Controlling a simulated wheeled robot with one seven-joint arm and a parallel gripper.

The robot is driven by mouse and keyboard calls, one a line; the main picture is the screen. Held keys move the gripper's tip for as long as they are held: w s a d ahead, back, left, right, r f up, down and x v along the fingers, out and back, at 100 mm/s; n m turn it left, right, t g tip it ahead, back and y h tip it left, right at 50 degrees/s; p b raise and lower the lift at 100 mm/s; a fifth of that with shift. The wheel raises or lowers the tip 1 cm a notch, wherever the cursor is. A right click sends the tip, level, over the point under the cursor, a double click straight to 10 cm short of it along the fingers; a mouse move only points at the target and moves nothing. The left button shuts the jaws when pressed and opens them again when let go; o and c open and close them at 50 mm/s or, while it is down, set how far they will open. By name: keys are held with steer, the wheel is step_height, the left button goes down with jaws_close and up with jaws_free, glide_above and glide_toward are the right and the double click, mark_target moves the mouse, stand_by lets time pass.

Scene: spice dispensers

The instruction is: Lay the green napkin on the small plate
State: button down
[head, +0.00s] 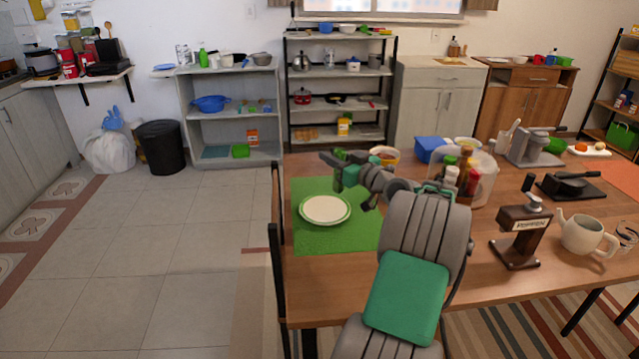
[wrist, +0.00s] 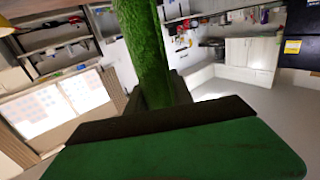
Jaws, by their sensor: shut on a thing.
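The green napkin (wrist: 146,50) is a fuzzy dark green strip in the wrist view, rising from between the dark jaws of my gripper (wrist: 160,95). My gripper is shut on it. In the head view my gripper (head: 348,172) is above the far right part of the green placemat, just beyond the plate and to its right. There the napkin is hard to tell from the green arm parts and the mat. The small plate (head: 325,209) is white with a green rim around it and lies on the green placemat (head: 312,243). No cloth lies on it.
Bottles (head: 461,172) and a clear pitcher (head: 486,180) stand right of my arm on the wooden table. A blue container (head: 430,148) is behind them. A dark wooden dispenser (head: 520,238) and a teapot (head: 584,234) stand farther right. A chair (head: 277,265) is at the left edge.

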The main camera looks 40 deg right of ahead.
steer(key=w+f, duration=0.5)
steer(key=f, duration=0.4)
steer(key=shift+w+f, duration=0.15)
steer(key=shift+w, duration=0.25)
steer(key=shift+a, duration=0.1)
steer(key=shift+f+b, duration=0.2)
steer(key=shift+b, duration=0.15)
steer(key=c, duration=1.1)
jaws_free()
